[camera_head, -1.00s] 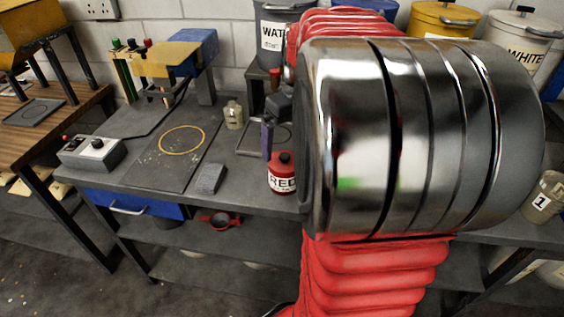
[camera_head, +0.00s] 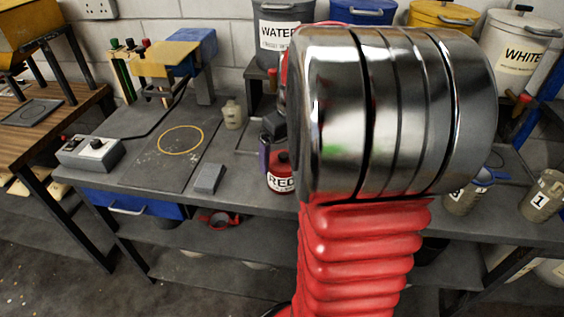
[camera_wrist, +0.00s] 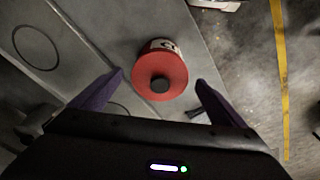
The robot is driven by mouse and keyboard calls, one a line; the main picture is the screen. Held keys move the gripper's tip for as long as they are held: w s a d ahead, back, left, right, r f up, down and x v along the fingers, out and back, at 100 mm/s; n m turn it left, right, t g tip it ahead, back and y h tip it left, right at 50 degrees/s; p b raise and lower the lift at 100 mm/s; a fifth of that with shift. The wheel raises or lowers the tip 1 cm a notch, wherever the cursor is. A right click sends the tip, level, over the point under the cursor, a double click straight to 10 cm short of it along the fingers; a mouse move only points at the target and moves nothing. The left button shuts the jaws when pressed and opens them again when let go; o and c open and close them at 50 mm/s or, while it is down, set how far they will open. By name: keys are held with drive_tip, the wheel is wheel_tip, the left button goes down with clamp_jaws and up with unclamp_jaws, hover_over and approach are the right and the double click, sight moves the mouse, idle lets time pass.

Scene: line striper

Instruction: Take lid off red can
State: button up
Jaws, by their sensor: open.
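The red can (camera_head: 281,178) stands upright on the grey bench in the head view, with a white "RED" label. Its red lid with a dark round knob (camera_wrist: 160,85) is on top, seen from above in the wrist view. My gripper (camera_wrist: 161,80) is open, its two purple fingers apart on either side of the can's near part in the wrist view. I see no contact with the lid. In the head view my arm covers most of the gripper; a purple finger shows just behind and left of the can.
A grey block (camera_head: 208,179) and a dark board with a yellow ring (camera_head: 181,140) lie left of the can. A small beige bottle (camera_head: 232,114) stands behind. A control box (camera_head: 91,153) is farther left. Numbered cups, including cup 1 (camera_head: 542,196), stand at right.

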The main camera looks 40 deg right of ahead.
drive_tip(key=shift+c, duration=0.2)
idle(0.3)
drive_tip(key=c, duration=1.1)
